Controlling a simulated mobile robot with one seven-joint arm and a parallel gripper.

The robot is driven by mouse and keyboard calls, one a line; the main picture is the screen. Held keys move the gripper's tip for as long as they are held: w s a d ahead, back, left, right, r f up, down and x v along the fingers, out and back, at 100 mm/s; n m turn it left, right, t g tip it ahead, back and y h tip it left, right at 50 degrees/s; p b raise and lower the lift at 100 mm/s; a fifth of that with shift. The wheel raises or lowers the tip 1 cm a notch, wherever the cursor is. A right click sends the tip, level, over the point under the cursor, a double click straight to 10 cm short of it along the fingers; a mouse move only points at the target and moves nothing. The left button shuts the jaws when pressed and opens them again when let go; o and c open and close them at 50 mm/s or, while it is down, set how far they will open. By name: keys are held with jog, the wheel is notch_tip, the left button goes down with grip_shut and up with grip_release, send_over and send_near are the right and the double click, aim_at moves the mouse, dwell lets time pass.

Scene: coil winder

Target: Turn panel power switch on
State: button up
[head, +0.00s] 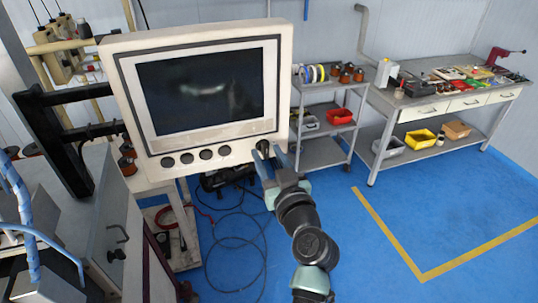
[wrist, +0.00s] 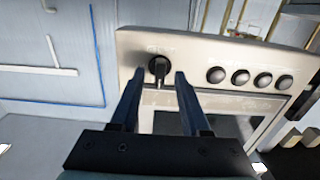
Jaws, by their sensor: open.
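The control panel (head: 108,75) is a cream box with a dark screen (head: 205,88), left of centre in the head view. In the wrist view the panel (wrist: 215,48) appears upside down. Its power switch is a black rotary knob (wrist: 159,67) with a handle bar, near the panel's corner. My gripper (head: 267,151) is at the panel's lower right corner in the head view, largely covering the knob there. In the wrist view my gripper (wrist: 159,74) is open, one finger on each side of the knob. I cannot tell whether either finger touches it.
Several round black buttons (head: 187,158) line the panel's lower edge, left of my gripper. A grey shelf cart (head: 322,107) stands behind to the right, and a workbench (head: 440,98) farther right. Cables (head: 240,240) lie on the blue floor. Open floor lies to the right.

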grip_shut()
jog(key=shift+m, duration=0.4)
jog(key=m+b, duration=0.2)
jog(key=m, duration=0.2)
jog(key=shift+d, duration=0.1)
jog(key=m, duration=0.9)
jog(key=shift+p, duration=0.3)
jog(key=m+p, duration=0.1)
jog(key=m, duration=0.3)
jog(key=shift+d+f, duration=0.1)
jog(key=shift+f, duration=0.05)
